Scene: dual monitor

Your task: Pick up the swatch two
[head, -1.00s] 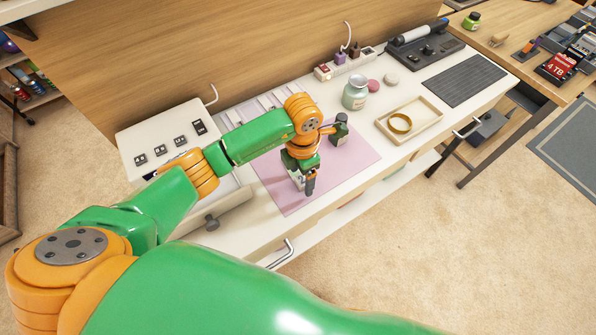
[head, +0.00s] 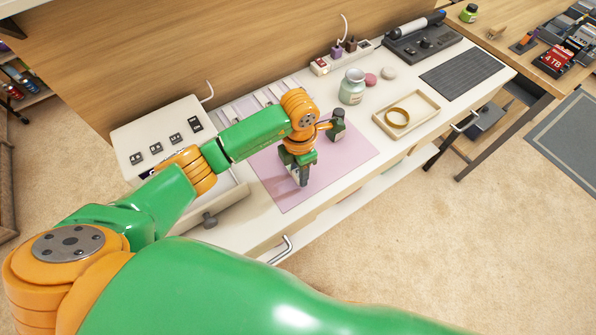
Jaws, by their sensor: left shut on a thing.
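My left gripper (head: 303,181) points down over the pink mat (head: 345,160). It is shut on a small pale piece that I take to be swatch two; the fingers hide most of it, and no label is readable. Whether the piece touches the mat I cannot tell. Several pale strips (head: 270,97) lie in a row at the back of the table, partly behind my left arm. My right gripper is not in view.
A dark green bottle (head: 337,127) stands on the mat close beside my left wrist. Right of it are a pale jar (head: 352,87) and a tray (head: 433,111) with a gold ring (head: 397,117). A white switch box (head: 151,133) stands at left.

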